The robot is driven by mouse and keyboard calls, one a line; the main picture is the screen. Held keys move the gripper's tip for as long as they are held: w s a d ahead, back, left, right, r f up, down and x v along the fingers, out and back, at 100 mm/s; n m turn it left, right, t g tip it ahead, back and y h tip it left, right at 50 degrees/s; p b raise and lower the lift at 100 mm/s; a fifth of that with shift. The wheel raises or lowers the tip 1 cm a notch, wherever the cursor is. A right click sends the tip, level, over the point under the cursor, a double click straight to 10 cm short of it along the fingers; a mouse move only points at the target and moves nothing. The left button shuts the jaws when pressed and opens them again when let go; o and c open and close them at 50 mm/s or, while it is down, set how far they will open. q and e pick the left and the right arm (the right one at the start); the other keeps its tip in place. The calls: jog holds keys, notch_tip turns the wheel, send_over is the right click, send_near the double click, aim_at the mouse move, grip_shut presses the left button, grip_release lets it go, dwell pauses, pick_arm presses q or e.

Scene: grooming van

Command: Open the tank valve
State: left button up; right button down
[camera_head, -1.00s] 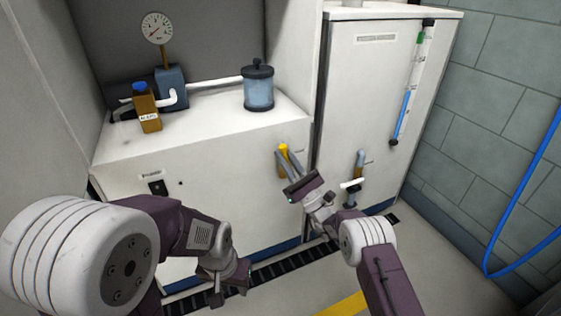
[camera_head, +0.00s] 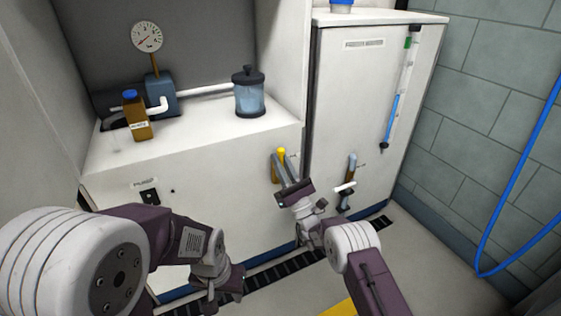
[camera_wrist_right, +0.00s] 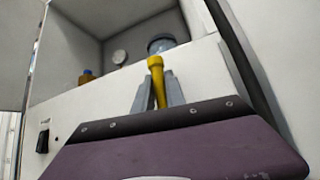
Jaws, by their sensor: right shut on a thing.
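A yellow valve handle (camera_head: 281,152) stands on the front of the low white cabinet, near its right edge. My right gripper (camera_head: 284,170) is shut on this handle, with its grey fingers on either side. The right wrist view shows the yellow handle (camera_wrist_right: 156,75) upright between the two fingers (camera_wrist_right: 158,97). A second valve, with a white lever (camera_head: 345,187) below a grey pipe, sits low on the tall white cabinet. The labels beside both are too small to read. My left gripper (camera_head: 218,285) hangs low in front of the cabinet, away from both valves; its fingertips are unclear.
The low cabinet (camera_head: 110,152) carries a brown bottle (camera_head: 136,118), a pressure gauge (camera_head: 147,37) and a clear blue canister (camera_head: 249,95). The tall cabinet (camera_head: 335,100) has a level tube (camera_head: 394,110). A blue hose (camera_head: 519,190) hangs on the right wall. A dark floor grate (camera_head: 270,275) runs below.

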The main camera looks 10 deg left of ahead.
jog(key=c, duration=1.4)
grip_release()
jog(key=shift+w, duration=0.1)
jog(key=shift+s+d+f+p, duration=0.2)
jog(key=shift+d+f+p, duration=0.05)
jog(key=shift+p, duration=0.1)
jog(key=b+v, duration=0.8)
jog(key=b, duration=0.5)
jog(key=shift+s+f, duration=0.1)
jog(key=shift+f, duration=0.05)
